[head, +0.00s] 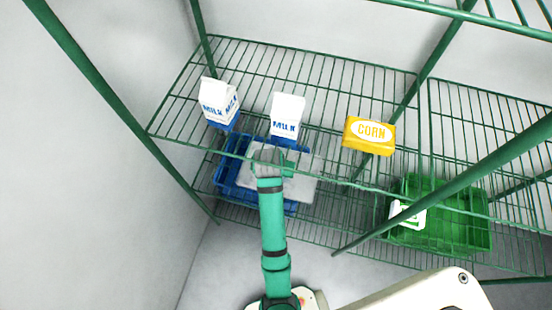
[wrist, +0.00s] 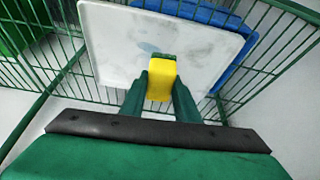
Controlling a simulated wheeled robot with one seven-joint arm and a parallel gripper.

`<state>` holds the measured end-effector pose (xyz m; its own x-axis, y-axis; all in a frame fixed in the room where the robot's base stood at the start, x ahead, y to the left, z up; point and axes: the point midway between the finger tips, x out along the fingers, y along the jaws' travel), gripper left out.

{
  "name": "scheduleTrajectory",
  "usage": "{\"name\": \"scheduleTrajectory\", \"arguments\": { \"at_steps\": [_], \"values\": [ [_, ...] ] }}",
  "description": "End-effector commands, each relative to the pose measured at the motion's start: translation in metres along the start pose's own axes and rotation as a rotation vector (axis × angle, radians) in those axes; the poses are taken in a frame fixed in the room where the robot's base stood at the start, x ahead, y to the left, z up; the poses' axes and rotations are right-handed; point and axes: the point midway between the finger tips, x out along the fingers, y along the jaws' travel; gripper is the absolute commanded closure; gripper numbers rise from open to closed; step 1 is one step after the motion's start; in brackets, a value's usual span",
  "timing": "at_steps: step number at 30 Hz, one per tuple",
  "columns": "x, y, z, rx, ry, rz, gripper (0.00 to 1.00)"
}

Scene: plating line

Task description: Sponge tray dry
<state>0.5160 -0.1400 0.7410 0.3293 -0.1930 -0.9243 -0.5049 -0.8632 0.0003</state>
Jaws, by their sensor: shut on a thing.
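My gripper (wrist: 160,78) is shut on a yellow sponge (wrist: 161,82) with a dark green end, seen in the wrist view. A white tray (wrist: 108,45) with grey smudges lies just beyond the sponge. A small bluish patch (wrist: 147,47) shows on the tray beside the sponge's tip. I cannot tell whether the sponge touches the tray. In the head view the tray (head: 303,162) shows on the shelving, partly over a blue crate (head: 229,177) and behind my gripper (head: 267,164). The sponge is hidden there.
Two milk cartons (head: 218,101) (head: 287,115) and a yellow corn box (head: 369,134) stand on the green wire shelf (head: 330,82). Green posts (head: 106,116) and shelf wires surround my arm.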

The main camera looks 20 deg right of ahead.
Motion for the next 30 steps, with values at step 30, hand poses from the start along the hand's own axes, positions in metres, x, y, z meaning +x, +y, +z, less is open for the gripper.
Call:
{"name": "scheduleTrajectory", "arguments": {
  "at_steps": [30],
  "values": [
    [0.051, 0.009, 0.022, 0.04, 0.003, 0.016, 0.89]
  ]
}}
